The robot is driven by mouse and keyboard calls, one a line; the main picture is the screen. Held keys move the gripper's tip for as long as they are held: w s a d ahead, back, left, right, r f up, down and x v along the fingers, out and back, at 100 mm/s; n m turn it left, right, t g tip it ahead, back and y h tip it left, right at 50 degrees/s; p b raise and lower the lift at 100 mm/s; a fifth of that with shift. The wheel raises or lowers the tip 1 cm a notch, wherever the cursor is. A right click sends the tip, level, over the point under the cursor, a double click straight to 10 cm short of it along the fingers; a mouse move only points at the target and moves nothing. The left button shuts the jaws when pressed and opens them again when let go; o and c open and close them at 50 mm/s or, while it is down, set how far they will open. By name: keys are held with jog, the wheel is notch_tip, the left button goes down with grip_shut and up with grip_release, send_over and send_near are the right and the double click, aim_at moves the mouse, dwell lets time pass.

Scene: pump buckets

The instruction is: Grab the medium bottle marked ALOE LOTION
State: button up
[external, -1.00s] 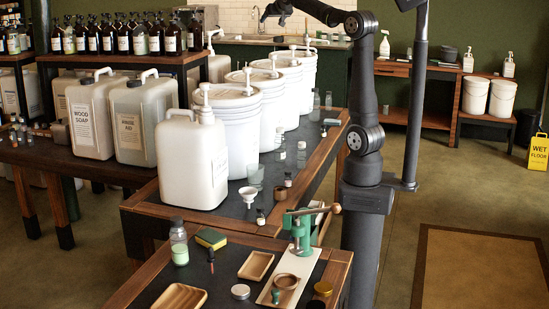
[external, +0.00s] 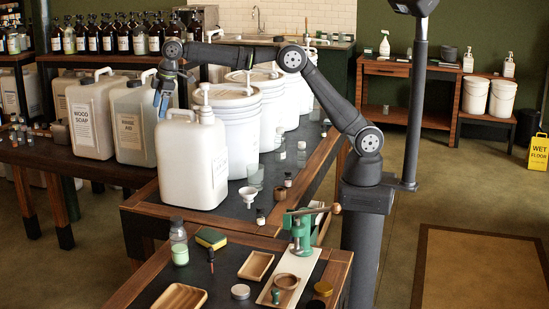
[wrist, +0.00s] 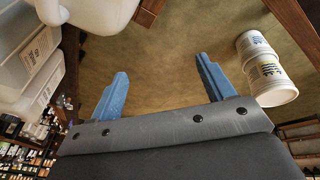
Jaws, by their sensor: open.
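I cannot make out an ALOE LOTION label in any view. Dark-capped bottles with pale labels stand in a row on the back-left shelf (external: 120,57); their print is too small to read. A clear bottle with pale green content (external: 180,250) stands upright on the front bench, with no readable label. My gripper (external: 157,103) hangs above and between the beige jug and the white jug at left, apart from the bottles. In the wrist view my gripper (wrist: 160,85) shows two blue fingers spread wide, with only floor between them.
A WOOD SOAP jug (external: 92,125), a beige jug (external: 140,125) and a large white jug (external: 192,165) stand close below my gripper. White pump buckets (external: 232,125) line the bench behind. A green press (external: 300,235) stands front right. In the wrist view, stacked white tubs (wrist: 265,72) are at right.

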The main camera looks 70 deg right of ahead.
jog(key=s+a+f+n+g, duration=0.1)
jog(key=s+a+f+n, duration=0.25)
jog(key=s+a, duration=0.4)
jog(key=s+a+f+n+g, duration=0.15)
jog(key=s+a+f, duration=0.25)
jog(key=a, duration=0.7)
jog(key=n, duration=0.3)
send_over(176, 218)
notch_tip(176, 218, down, 4)
jog(key=shift+g+h, duration=0.4)
jog(key=shift+g, duration=0.05)
notch_tip(176, 218, down, 12)
jog(key=shift+s+r, duration=0.1)
jog(key=shift+f, duration=2.9)
jog(key=c, duration=1.4)
jog(key=shift+c, duration=0.2)
jog(key=shift+r, duration=0.15)
